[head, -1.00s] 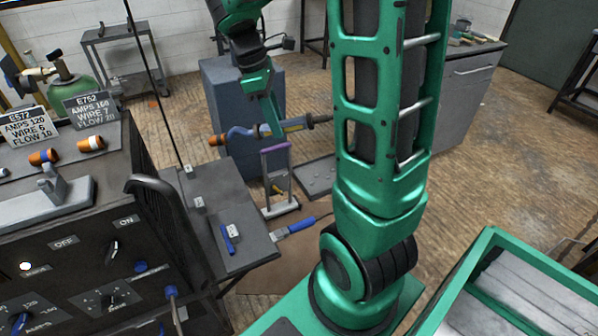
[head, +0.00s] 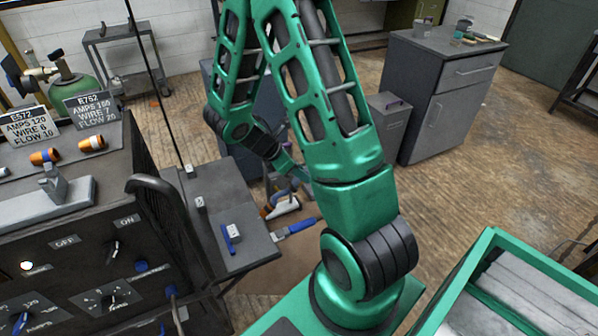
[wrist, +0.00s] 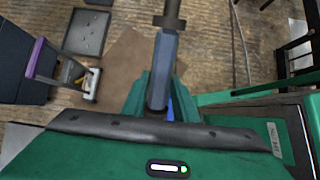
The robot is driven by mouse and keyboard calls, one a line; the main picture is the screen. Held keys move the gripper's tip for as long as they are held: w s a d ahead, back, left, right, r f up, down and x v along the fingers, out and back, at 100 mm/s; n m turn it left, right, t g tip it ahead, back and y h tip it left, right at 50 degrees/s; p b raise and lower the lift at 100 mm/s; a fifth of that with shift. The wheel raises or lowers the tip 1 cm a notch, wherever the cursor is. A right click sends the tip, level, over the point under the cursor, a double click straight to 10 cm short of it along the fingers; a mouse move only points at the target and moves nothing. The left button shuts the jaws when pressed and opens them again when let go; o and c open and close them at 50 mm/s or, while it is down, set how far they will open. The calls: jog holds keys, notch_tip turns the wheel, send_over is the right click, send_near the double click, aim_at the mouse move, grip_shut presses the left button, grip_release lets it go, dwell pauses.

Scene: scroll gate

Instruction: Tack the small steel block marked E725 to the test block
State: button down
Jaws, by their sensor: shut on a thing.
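My gripper (wrist: 160,98) is shut on a blue-grey torch (wrist: 163,62), which sticks out from between the green jaws in the wrist view. In the head view the torch's orange nozzle (head: 265,212) shows low beside the dark bench, and my arm hides most of the rest. Small tagged pieces stand on the bench: one at the back (head: 190,171), one in the middle (head: 200,203), and one by a blue-handled item (head: 235,232). Their tags are too small to read, so I cannot tell which is E725 or which is the test block.
A blue-handled clamp (head: 297,228) lies beyond the bench (head: 225,190). A purple-topped stand (wrist: 38,58) and grey tray (wrist: 86,32) show in the wrist view.

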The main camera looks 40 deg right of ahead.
aim_at(286, 191)
jog(key=shift+w+a+f, duration=0.2)
jog(key=shift+a+f, duration=0.4)
jog(key=shift+a, duration=0.2)
jog(key=shift+w+a+f, duration=0.25)
jog(key=shift+a+f, duration=0.3)
jog(key=shift+a, duration=0.2)
jog(key=shift+w+a+f, duration=0.2)
jog(key=shift+a+f, duration=0.4)
jog(key=shift+a, duration=0.2)
jog(key=c, duration=2.4)
grip_release()
grip_shut()
jog(key=shift+a+f, duration=0.1)
jog(key=shift+a, duration=0.2)
jog(key=shift+w+a+f, duration=0.1)
jog(key=shift+a+f, duration=0.3)
jog(key=shift+a, duration=0.1)
